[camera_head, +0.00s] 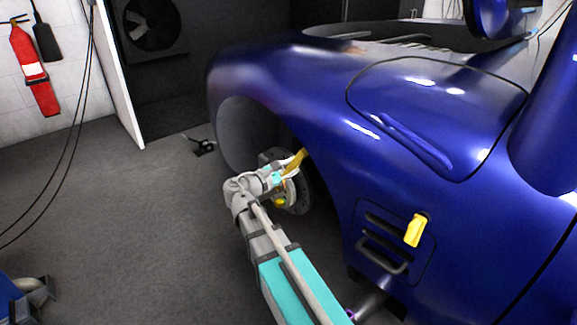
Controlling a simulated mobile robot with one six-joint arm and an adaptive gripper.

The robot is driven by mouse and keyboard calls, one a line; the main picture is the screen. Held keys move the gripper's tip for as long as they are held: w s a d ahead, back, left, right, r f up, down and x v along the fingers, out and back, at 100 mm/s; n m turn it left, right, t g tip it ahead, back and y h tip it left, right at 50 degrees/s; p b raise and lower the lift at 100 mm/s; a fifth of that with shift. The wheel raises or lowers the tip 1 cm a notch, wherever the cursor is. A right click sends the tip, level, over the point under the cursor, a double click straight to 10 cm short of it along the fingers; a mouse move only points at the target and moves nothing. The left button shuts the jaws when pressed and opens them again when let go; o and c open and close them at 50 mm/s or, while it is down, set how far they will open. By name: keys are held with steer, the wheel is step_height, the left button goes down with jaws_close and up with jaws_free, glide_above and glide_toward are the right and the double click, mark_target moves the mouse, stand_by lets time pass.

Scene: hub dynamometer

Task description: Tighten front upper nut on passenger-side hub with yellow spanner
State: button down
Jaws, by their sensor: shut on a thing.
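The hub (303,193) is a dark round disc inside the front wheel arch of the blue car. My gripper (286,175) is at the hub, in front of its face. It is shut on the yellow spanner (297,160), which slants up and right toward the arch edge. A small yellow spot (281,201) shows low on the hub; I cannot tell what it is. The nuts are too small or hidden behind my gripper, so I cannot tell whether the spanner is on the front upper nut.
The blue fender (300,85) curves closely above and right of my gripper. A yellow object (415,231) is on the car's side by a dark vent. A fire extinguisher (30,62) hangs on the left wall. Grey floor (130,215) is open at left; cables hang there.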

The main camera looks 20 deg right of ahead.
steer(key=shift+s+d+f, duration=0.1)
steer(key=shift+s, duration=0.05)
stand_by(1.1)
steer(key=shift+v, duration=0.75)
stand_by(1.2)
steer(key=shift+v, duration=2.4)
